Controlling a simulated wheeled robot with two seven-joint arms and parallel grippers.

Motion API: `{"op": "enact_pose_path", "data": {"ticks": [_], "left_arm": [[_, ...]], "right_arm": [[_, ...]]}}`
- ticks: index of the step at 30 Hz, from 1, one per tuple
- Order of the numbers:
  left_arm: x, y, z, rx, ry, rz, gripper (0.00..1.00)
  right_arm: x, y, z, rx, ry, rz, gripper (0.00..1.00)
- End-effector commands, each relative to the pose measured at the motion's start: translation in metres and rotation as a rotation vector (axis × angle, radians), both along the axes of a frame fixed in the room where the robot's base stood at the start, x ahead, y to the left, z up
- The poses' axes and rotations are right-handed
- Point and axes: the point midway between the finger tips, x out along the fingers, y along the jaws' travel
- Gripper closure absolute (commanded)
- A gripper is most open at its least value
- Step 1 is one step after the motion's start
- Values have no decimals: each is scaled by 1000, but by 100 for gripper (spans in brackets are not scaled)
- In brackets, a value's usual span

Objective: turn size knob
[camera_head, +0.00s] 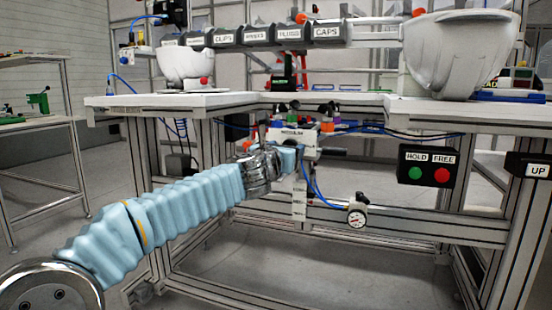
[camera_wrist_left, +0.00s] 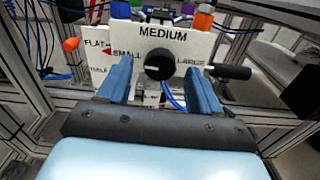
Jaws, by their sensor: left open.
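The size knob (camera_wrist_left: 159,66) is a round black knob on a white panel (camera_wrist_left: 185,45) marked SMALL, MEDIUM and LARGE. A light line on the knob shows, but I cannot tell exactly which word it points to. My left gripper (camera_wrist_left: 160,78) is open, with one blue finger on each side of the knob in the left wrist view. I cannot tell whether the fingers touch it. In the head view my left gripper (camera_head: 288,158) is at the panel under the table, and it hides the knob there. My right gripper is in neither view.
A black lever (camera_wrist_left: 230,72) sticks out right of the knob, with a blue hose below. A HOLD/FREE button box (camera_head: 430,168) hangs under the table (camera_head: 450,112) at the right. A pressure gauge (camera_head: 356,216) sits on the lower rail. White helmet shells (camera_head: 460,50) stand above.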

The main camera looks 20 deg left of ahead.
Motion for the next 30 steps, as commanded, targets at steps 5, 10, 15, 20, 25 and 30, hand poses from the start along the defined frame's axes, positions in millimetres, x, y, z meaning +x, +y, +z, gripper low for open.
{"op": "enact_pose_path", "data": {"ticks": [5, 10, 15, 20, 25, 30], "left_arm": [[-44, 2, -1, 1, -3, 1, 35], [-84, 3, 0, 2, -2, 1, 35], [-110, 4, 0, 0, 0, 1, 35], [-120, 4, -1, -1, 1, 1, 35], [-120, 4, -1, -1, 1, 0, 35], [-120, 4, -1, -1, 1, 0, 35]], "right_arm": [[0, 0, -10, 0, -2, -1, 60], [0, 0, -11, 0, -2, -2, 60], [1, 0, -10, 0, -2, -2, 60], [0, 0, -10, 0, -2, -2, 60], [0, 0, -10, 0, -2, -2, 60], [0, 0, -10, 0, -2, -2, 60]]}}
